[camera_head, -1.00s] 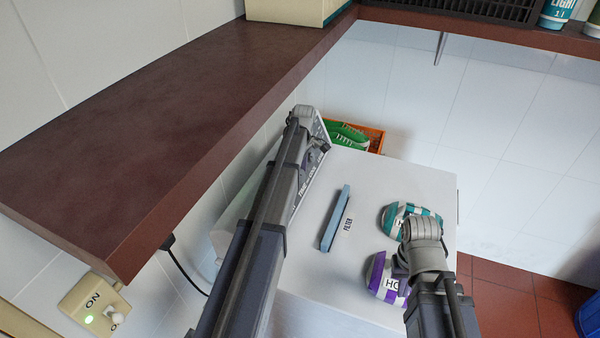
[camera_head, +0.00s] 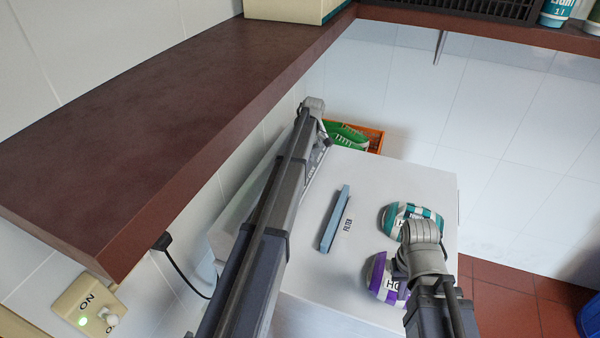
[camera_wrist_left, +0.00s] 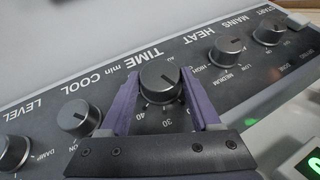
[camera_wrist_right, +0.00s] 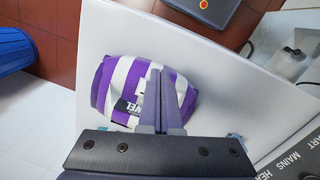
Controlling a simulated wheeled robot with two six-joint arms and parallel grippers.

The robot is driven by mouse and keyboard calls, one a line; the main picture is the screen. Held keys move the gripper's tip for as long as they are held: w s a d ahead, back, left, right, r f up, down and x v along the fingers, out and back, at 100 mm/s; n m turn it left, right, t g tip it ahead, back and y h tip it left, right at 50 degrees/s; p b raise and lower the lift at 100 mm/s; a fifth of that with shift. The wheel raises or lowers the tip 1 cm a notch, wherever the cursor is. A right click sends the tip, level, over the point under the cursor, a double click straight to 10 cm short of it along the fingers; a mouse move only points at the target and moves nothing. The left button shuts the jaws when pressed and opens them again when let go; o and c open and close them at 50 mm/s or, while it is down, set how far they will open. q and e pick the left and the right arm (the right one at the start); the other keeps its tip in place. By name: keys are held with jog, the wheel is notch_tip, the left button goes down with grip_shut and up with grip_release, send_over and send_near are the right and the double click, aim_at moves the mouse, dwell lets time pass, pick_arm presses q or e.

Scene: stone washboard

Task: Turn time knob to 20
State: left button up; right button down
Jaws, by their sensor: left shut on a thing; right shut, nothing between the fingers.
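The time knob (camera_wrist_left: 160,80) is a dark round knob on the black control panel under the printed word TIME. My left gripper (camera_wrist_left: 160,92) has one purple finger on each side of it and is shut on it. The numbers 40 and 30 show below the knob; 20 is not legible. In the head view my left arm covers most of the panel and hides the knob. My right gripper (camera_wrist_right: 160,95) is shut and empty, in front of a purple-and-white striped towel roll (camera_wrist_right: 120,88); whether it touches the roll is unclear.
On the white machine top (camera_head: 300,240) lie a blue-grey filter bar (camera_head: 335,218) and a teal striped towel roll (camera_head: 398,218). A brown shelf (camera_head: 150,140) runs close along the left. Green shoes (camera_head: 345,134) sit in an orange crate behind. A power switch (camera_head: 92,305) is at lower left.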

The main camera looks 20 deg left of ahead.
pick_arm(q)
jog(key=o, duration=1.4)
jog(key=shift+r, duration=0.1)
jog(key=p+v, duration=0.7)
jog(key=shift+w+r, duration=0.1)
jog(key=shift+r, duration=0.2)
jog(key=shift+f, duration=0.1)
